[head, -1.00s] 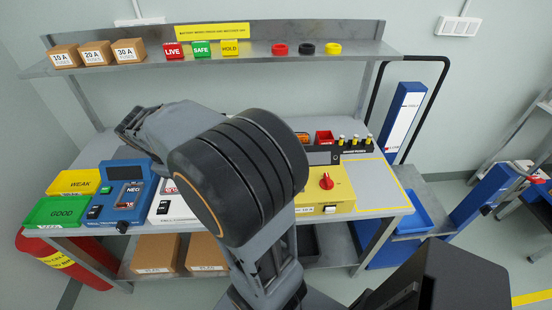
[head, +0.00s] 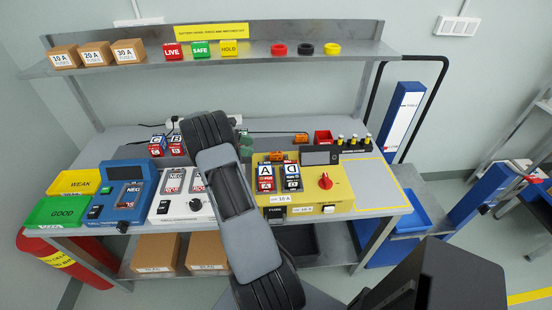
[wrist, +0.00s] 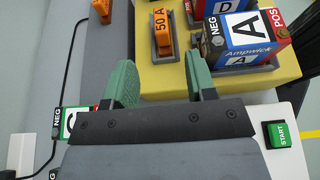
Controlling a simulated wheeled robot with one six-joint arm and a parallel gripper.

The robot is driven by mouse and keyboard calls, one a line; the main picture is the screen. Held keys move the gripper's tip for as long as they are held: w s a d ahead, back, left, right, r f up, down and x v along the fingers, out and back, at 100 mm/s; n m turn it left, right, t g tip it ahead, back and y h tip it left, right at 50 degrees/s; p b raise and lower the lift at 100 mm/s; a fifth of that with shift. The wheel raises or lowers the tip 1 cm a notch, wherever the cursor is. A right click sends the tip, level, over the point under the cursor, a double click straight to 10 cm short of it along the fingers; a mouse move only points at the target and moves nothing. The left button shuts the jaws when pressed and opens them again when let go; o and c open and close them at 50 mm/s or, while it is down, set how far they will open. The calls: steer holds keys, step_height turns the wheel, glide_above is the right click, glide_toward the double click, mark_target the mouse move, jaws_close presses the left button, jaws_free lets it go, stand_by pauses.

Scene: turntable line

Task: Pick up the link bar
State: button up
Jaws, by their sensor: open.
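No label in view names the link bar, so I cannot tell which part it is. My gripper (wrist: 160,82) is open and empty, with green pads apart. In the wrist view the 50 A piece lies beyond the gap between the pads. In the head view my arm hides part of the bench.
Batteries A (head: 265,178) and D (head: 292,178) stand on the yellow unit. A white unit (head: 180,207) and a blue unit (head: 128,198) are to its left. More batteries (head: 166,145) stand behind. The overhead shelf (head: 215,62) spans the bench. The yellow-outlined area (head: 375,183) is clear.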

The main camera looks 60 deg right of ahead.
mark_target(273, 153)
steer(key=p+x, duration=0.2)
steer(key=x, duration=0.9)
steer(key=shift+p, duration=0.4)
steer(key=shift+w, duration=0.1)
jaws_close()
